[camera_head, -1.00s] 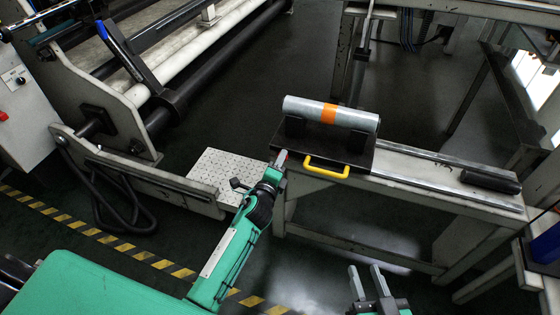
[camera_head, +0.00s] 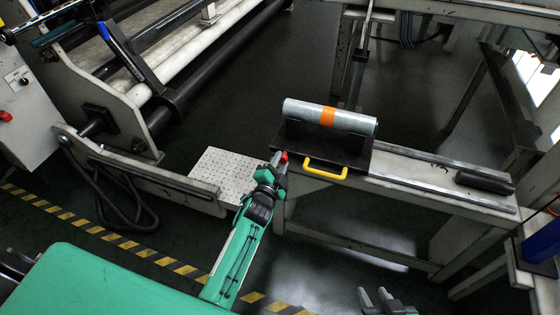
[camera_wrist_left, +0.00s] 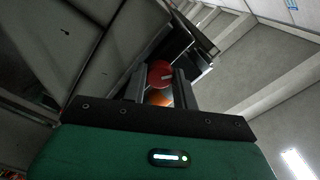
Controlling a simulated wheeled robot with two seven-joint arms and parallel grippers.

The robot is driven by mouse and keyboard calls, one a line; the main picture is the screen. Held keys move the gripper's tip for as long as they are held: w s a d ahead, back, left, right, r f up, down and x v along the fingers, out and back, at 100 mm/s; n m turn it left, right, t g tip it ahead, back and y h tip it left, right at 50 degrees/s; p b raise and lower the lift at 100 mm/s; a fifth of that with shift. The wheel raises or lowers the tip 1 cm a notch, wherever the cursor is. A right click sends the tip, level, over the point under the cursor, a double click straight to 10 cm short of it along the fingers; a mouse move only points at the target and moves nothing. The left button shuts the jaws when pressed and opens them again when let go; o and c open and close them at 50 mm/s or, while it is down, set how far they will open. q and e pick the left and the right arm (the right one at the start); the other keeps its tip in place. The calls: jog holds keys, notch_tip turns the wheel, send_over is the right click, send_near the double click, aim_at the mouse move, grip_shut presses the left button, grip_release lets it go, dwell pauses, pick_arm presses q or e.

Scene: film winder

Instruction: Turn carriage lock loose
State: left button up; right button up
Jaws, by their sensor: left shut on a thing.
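The carriage (camera_head: 327,153) is a dark cradle with a yellow handle (camera_head: 326,167), standing at the left end of the rail table. It bears a silver roll (camera_head: 350,122) with an orange band. The carriage lock is a small red knob (camera_head: 284,156) at the carriage's near left corner; it also shows as a round red knob in the left wrist view (camera_wrist_left: 160,73). My left gripper (camera_head: 279,163) is at the knob, its fingers shut on it from both sides. My right gripper (camera_head: 375,296) is at the bottom edge, its two fingers apart, with nothing visible between them.
The rail (camera_head: 440,185) runs right from the carriage to a black block (camera_head: 485,182). The winder frame (camera_head: 115,110) stands at the upper left. Yellow-black floor tape (camera_head: 110,238) crosses below. Open floor lies in front of the table.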

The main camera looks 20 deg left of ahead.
pick_arm(q)
jog(key=shift+f+n, duration=0.1)
jog(key=shift+n, duration=0.2)
pick_arm(e)
jog(key=shift+s+d, duration=0.1)
jog(key=shift+d, duration=0.25)
pick_arm(q)
jog(key=o, duration=1)
jog(key=shift+c, duration=0.2)
jog(key=shift+s, duration=0.15)
jog(key=s+p, duration=0.2)
jog(key=s, duration=1.1)
jog(key=shift+s+a, duration=0.25)
jog(key=shift+s, duration=0.05)
pick_arm(e)
jog(key=d, duration=0.1)
jog(key=s+d+g+h, duration=0.1)
jog(key=d+g+h, duration=0.1)
jog(key=shift+s+d+r, duration=0.15)
jog(key=shift+s+r, duration=0.05)
jog(key=shift+s, duration=0.2)
